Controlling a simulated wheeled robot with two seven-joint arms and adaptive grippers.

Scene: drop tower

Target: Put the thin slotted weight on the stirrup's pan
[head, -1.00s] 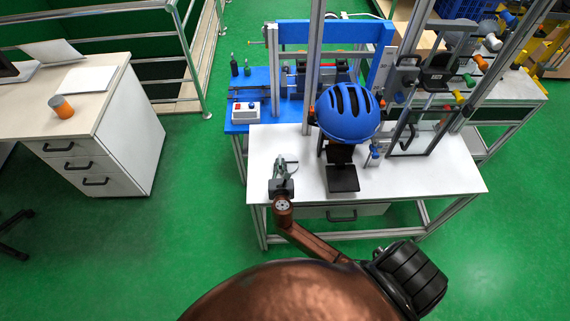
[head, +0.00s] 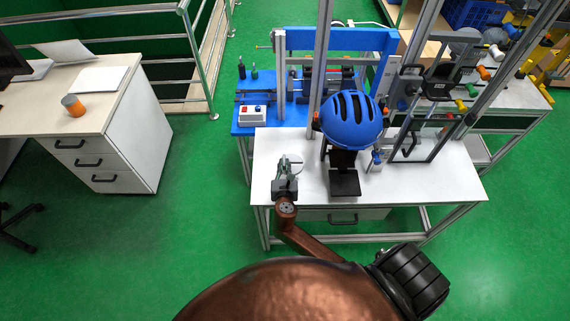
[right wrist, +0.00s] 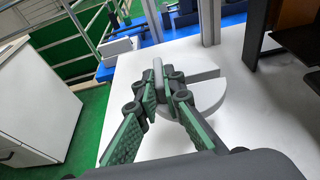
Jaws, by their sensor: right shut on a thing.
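The thin slotted weight (right wrist: 208,95) is a light grey disc with a straight slot, seen in the right wrist view over the white tabletop. It also shows in the head view (head: 296,165), small and partly covered. My right gripper (right wrist: 163,88) is shut on an upright grey piece at the disc's left side, which appears to be part of the weight. In the head view my right gripper (head: 287,172) is over the table's left front part. I cannot tell whether the disc touches the table. I cannot clearly pick out the stirrup's pan. My left gripper is out of view.
A blue helmet (head: 351,121) sits on a dark stand with a black base plate (head: 344,183), right of my gripper. Metal uprights (head: 319,70) rise behind. A framed panel (head: 420,140) stands at the right. The white tabletop (head: 420,182) is clear at its front right.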

